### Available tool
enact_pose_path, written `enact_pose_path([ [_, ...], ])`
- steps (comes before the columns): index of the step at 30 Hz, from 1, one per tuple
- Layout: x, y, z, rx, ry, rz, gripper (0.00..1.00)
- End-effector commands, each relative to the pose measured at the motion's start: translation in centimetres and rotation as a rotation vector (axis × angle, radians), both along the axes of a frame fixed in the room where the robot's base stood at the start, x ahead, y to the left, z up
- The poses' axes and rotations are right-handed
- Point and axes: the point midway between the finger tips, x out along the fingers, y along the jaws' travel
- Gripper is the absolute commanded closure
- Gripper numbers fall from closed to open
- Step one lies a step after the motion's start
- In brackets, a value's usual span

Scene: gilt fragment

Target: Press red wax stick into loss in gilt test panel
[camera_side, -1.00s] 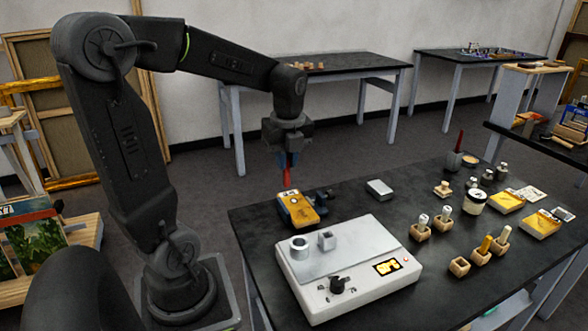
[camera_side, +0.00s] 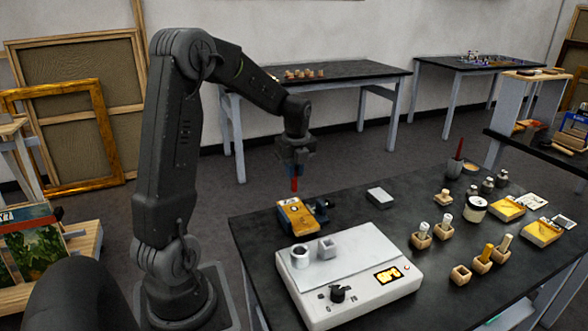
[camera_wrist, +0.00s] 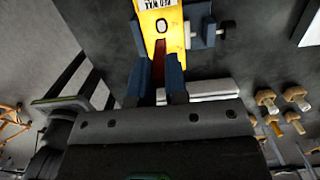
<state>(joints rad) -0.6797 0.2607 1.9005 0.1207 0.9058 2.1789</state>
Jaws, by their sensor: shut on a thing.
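My gripper (camera_side: 295,168) is shut on the red wax stick (camera_side: 294,184), which points down, close above the gilt test panel (camera_side: 296,213). In the wrist view, my gripper's blue fingers (camera_wrist: 159,72) flank the stick (camera_wrist: 160,67), with the yellow panel (camera_wrist: 150,28) just past its tip. A small loss with a dark outline (camera_wrist: 162,26) shows on the panel beyond the fingers. The panel sits at a dark clamp (camera_wrist: 205,25) with a knob. The side view shows a gap between stick and panel; I cannot tell its exact size.
A white heater box (camera_side: 345,285) with an orange display stands in front of the panel on the black table (camera_side: 400,205). A small grey block (camera_side: 380,197) lies right of the clamp. Wooden holders (camera_side: 421,240), a jar (camera_side: 475,209) and yellow panels (camera_side: 541,232) stand farther right.

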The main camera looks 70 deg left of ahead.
Motion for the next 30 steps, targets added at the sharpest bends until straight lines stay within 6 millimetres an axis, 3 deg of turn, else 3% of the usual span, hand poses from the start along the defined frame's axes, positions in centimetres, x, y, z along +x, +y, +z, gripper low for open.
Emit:
enact_pose_path([
  [18,0.0,0.0,-4.7,-0.001,0.002,0.000,1.00],
  [30,0.0,0.0,-5.5,0.000,0.001,0.000,1.00],
])
